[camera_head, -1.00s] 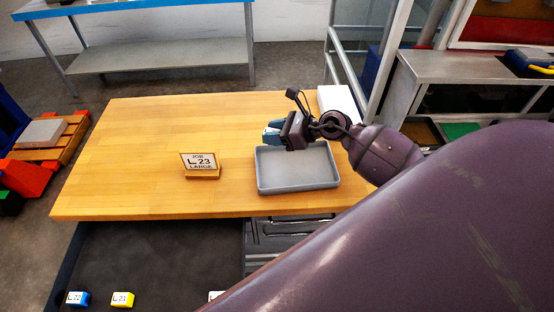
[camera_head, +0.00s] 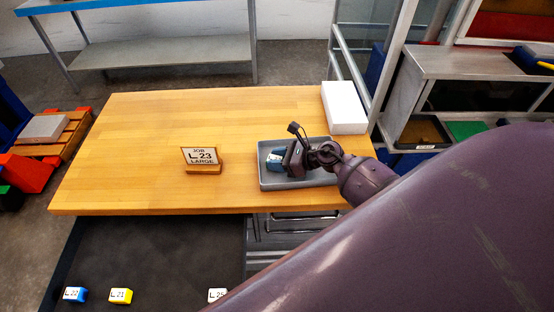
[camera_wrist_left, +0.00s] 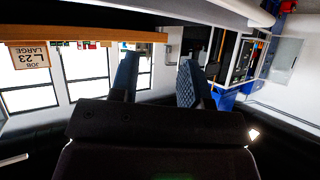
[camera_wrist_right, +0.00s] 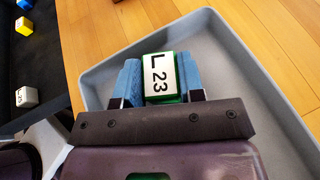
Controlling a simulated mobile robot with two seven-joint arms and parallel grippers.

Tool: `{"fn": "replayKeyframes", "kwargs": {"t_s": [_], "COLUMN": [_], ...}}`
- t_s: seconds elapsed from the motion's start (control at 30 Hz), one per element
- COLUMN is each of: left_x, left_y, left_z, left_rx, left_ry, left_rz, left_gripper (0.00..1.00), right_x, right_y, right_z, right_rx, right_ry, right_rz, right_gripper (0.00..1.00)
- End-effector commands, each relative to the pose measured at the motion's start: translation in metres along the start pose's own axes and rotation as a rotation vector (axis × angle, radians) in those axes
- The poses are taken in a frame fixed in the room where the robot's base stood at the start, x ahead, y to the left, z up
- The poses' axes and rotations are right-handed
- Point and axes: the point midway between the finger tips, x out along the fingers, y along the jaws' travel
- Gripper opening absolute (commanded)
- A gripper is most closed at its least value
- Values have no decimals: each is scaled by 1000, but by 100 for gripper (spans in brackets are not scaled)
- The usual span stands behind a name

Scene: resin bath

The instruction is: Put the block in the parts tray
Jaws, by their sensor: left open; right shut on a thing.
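The block (camera_wrist_right: 160,77) is green with a white face marked L 23. In the right wrist view it sits between the blue fingers of my right gripper (camera_wrist_right: 158,80), which is shut on it. The grey parts tray (camera_head: 264,180) stands on the wooden table, and its wall also shows in the right wrist view (camera_wrist_right: 265,80). In the head view my right gripper (camera_head: 276,160) is over the left part of the tray. I cannot tell whether the block touches the tray floor. My left gripper (camera_wrist_left: 158,80) is open and empty in its wrist view; it is not in the head view.
A sign (camera_head: 201,158) reading JOB L 23 LARGE stands left of the tray. A white box (camera_head: 344,107) stands behind it at the right. Blue (camera_head: 74,294), yellow (camera_head: 121,296) and white (camera_head: 217,295) labelled blocks lie in the dark area below. The table's left half is mostly clear.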

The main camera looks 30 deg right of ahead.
Motion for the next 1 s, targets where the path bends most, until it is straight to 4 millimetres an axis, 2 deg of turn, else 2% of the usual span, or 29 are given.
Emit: {"fn": "replayKeyframes", "kwargs": {"t_s": [0.37,0.4,0.53,0.93,1.0], "left_x": [1,0,-1,-3,-2], "left_y": [0,0,0,-1,0], "left_z": [6,6,8,3,5], "left_rx": [-1,-1,-1,-1,-1], "left_ry": [-5,-6,-11,-9,-8], "left_rz": [-1,-1,-1,-2,-1], "left_gripper": [43,43,43,43,43], "right_x": [1,1,1,-1,-10], "right_y": [0,0,0,0,-1], "right_z": [-3,-2,-2,3,0], "right_rx": [-1,0,-1,0,-1], "right_ry": [0,0,0,-1,2], "right_rz": [0,0,0,0,-1], "right_gripper": [11,40,60,61,61]}}
